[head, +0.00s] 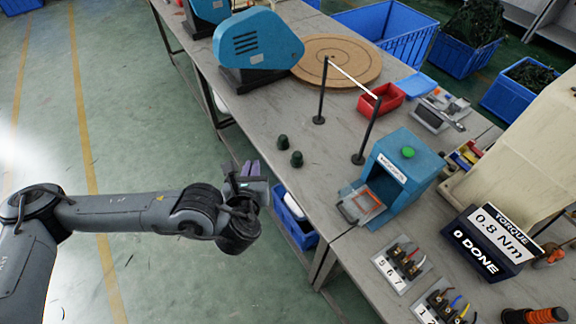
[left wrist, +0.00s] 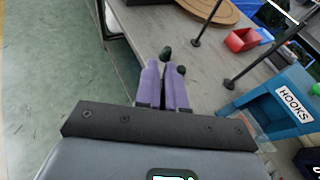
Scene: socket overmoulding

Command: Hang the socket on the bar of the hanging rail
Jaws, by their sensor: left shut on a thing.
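The hanging rail has two dark posts on round bases and a thin pale bar (head: 352,77) across their tops. It stands on the grey bench, empty along the bar. My left gripper (head: 250,167) is beyond the bench's left edge, left of and below the rail in the head view. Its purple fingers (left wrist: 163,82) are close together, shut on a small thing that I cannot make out. Two small dark green pieces (head: 283,142) (head: 296,158) stand on the bench right of the gripper; I cannot tell whether either is a socket. My right gripper is not in view.
A teal box (head: 415,163) labelled HOOKS in the left wrist view stands right of the rail's near post. A red tray (head: 382,98) and a round wooden board (head: 350,50) lie behind. A blue bin (head: 290,215) is below the bench edge.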

